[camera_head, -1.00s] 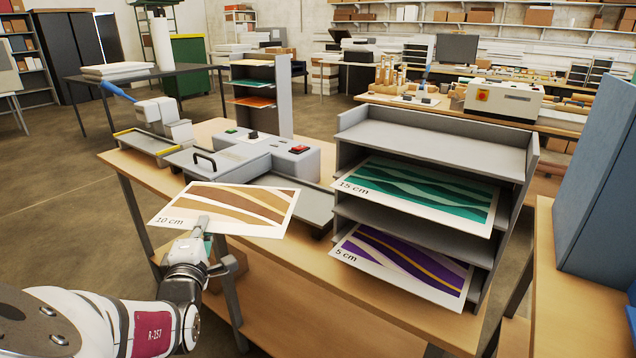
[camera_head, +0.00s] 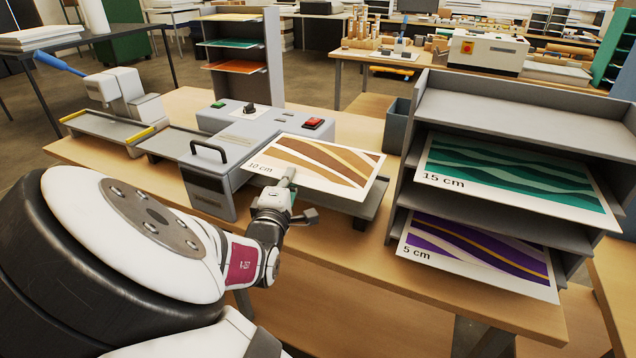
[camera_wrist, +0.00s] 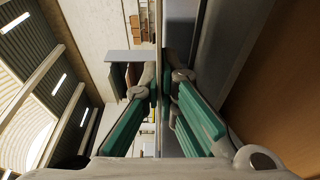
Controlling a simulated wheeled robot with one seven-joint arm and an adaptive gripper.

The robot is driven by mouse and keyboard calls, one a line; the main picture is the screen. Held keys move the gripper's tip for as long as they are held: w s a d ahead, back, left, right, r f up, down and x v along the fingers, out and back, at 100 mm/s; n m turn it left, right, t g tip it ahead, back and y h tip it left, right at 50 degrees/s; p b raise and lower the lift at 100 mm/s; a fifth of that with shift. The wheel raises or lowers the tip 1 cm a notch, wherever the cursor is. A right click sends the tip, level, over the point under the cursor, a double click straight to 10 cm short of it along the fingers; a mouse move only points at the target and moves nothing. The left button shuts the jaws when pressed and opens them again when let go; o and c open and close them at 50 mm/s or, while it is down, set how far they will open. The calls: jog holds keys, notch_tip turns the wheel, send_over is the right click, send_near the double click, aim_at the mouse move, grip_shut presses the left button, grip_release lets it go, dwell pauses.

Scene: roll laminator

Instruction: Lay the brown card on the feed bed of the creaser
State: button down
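The brown-striped card marked 10 cm (camera_head: 322,162) is held by its near left edge in my gripper (camera_head: 287,180). It extends over the right-hand bed (camera_head: 372,204) of a grey machine (camera_head: 255,132) with a black handle and a red switch. It looks about level; I cannot tell whether it touches the bed. In the wrist view, the green-padded fingers (camera_wrist: 162,85) close on the card's thin edge (camera_wrist: 158,45). A lever machine (camera_head: 120,95) with a blue handle and yellow-edged tray stands farther left. No readable label shows which machine is the creaser.
A grey shelf rack (camera_head: 405,190) stands close right of the bed, holding a green 15 cm card (camera_head: 510,175) and a purple 5 cm card (camera_head: 475,250). A smaller rack (camera_head: 272,60) stands behind the machine. The wooden table's front strip (camera_head: 400,290) is clear.

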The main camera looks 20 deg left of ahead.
jog(key=shift+f, duration=3.65)
jog(key=c, duration=1.8)
grip_release()
jog(key=shift+f, duration=0.15)
jog(key=shift+s+d+r, duration=0.1)
jog(key=shift+s+r, duration=0.1)
jog(key=shift+s, duration=0.2)
jog(key=s+d+p, duration=0.2)
jog(key=s+p, duration=0.6)
jog(key=s, duration=0.3)
jog(key=shift+f, duration=0.2)
